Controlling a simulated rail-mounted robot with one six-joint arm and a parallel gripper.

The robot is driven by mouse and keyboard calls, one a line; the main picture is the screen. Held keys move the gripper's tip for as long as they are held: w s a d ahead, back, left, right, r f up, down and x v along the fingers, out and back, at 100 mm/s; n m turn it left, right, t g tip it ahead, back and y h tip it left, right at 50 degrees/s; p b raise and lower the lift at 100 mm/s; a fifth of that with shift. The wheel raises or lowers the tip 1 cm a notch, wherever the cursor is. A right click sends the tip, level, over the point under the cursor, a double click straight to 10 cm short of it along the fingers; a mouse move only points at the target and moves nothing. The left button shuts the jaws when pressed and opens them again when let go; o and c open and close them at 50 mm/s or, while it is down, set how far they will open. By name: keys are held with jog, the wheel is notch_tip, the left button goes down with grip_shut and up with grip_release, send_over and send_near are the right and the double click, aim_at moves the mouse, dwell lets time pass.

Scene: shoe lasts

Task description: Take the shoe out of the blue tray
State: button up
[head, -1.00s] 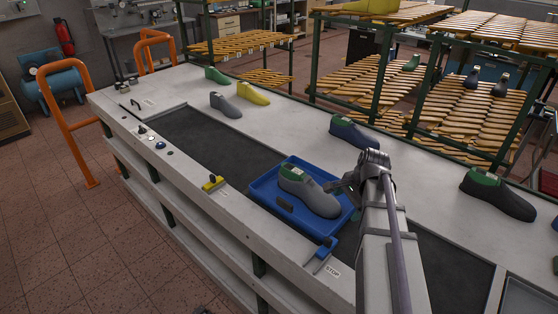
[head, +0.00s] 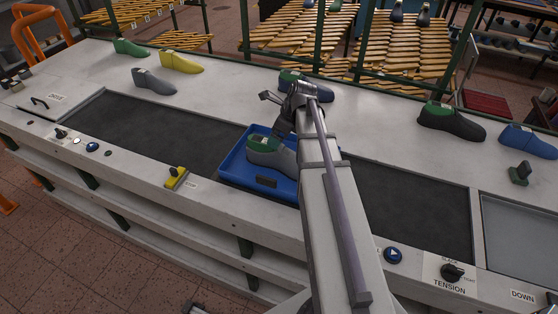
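The grey shoe with a green last in its opening (head: 270,156) sits in the blue tray (head: 228,168) on the dark belt. Its heel end is at the left; its toe end is hidden behind my arm. The tray's right part is also hidden by the arm. My gripper (head: 277,108) is over the belt, just above and behind the shoe in the picture. Its fingers are small and partly covered by the wrist, so I cannot tell whether they are open or whether they touch the shoe.
On the bench's far side stand a green last (head: 130,48), a yellow one (head: 181,63), a grey one (head: 154,82), a dark blue shoe (head: 318,91), a black shoe (head: 450,122) and a blue one (head: 528,141). Slatted racks (head: 385,50) stand behind. The belt left of the tray is clear.

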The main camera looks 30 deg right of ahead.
aim_at(271, 149)
jog(key=b+x, duration=0.2)
jog(key=x, duration=0.2)
jog(key=shift+s+d+f+b, duration=0.15)
jog(key=shift+f+b, duration=0.1)
jog(key=shift+b, duration=0.15)
jog(key=shift+w, duration=0.25)
jog(key=b+x, duration=0.4)
jog(key=shift+w+f, duration=0.15)
jog(key=shift+f, duration=0.25)
jog(key=shift+w+f+b, duration=0.15)
jog(key=shift+f+b, duration=0.1)
jog(key=shift+b, duration=0.2)
jog(key=shift+r, duration=0.3)
jog(key=c, duration=1.6)
